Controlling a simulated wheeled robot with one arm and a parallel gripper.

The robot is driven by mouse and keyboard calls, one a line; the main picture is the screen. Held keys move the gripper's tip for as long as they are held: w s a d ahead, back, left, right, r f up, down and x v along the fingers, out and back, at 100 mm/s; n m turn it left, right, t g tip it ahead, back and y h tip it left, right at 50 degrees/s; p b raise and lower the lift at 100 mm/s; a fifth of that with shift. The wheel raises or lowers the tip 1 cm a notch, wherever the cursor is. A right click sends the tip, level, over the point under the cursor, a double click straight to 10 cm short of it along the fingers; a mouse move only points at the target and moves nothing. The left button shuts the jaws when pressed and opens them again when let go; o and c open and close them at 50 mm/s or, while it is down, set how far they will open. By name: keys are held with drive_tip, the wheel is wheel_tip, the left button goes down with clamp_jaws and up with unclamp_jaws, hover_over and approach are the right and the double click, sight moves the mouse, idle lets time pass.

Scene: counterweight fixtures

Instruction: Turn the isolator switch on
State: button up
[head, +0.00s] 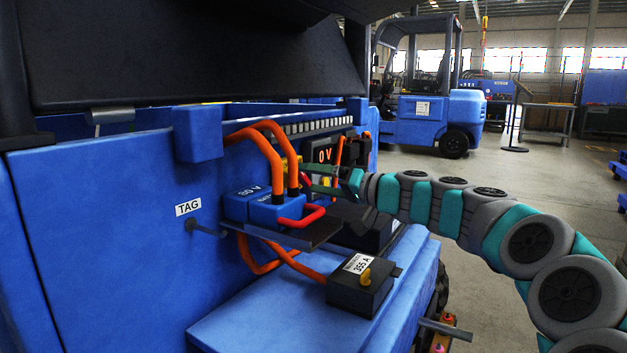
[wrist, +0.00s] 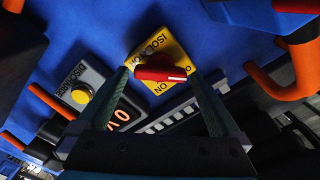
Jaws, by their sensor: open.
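The isolator switch shows in the wrist view as a red handle (wrist: 158,73) on a yellow plate (wrist: 158,50) marked ISOLATOR, O and ON. The handle lies roughly level across the picture, its white mark at the right end, near the O. My gripper (wrist: 159,78) is open, with one green finger at each side of the handle; I cannot tell whether they touch it. In the head view, my gripper (head: 322,180) reaches in from the right to the blue truck's panel, and orange cables partly hide the yellow plate (head: 285,165). The display (head: 323,154) reads 0 V.
Orange cables (head: 270,160) loop close left of my gripper over a blue 80 V connector (head: 268,208). A yellow discharge button (wrist: 81,94) sits left of the switch. A black 355 A box (head: 361,287) stands below. Open floor (head: 540,210) lies to the right.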

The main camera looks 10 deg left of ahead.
drive_tip(key=c, duration=1.1)
drive_tip(key=shift+c, duration=0.2)
drive_tip(key=shift+m+p, duration=0.3)
drive_tip(key=shift+m, duration=0.1)
drive_tip(key=m+p, duration=0.2)
drive_tip(key=shift+r+m, duration=0.15)
drive_tip(key=shift+m, duration=0.15)
drive_tip(key=m+p, duration=0.5)
drive_tip(key=shift+r+m, duration=0.1)
drive_tip(key=shift+m, duration=0.2)
drive_tip(key=m+p, duration=0.5)
drive_tip(key=shift+p, duration=0.3)
drive_tip(key=shift+f+m+p, duration=0.15)
drive_tip(key=shift+m+p, duration=0.25)
drive_tip(key=shift+m, duration=0.6)
drive_tip(key=shift+f+m+p, duration=0.15)
drive_tip(key=shift+m+p, duration=0.25)
drive_tip(key=shift+m, duration=0.6)
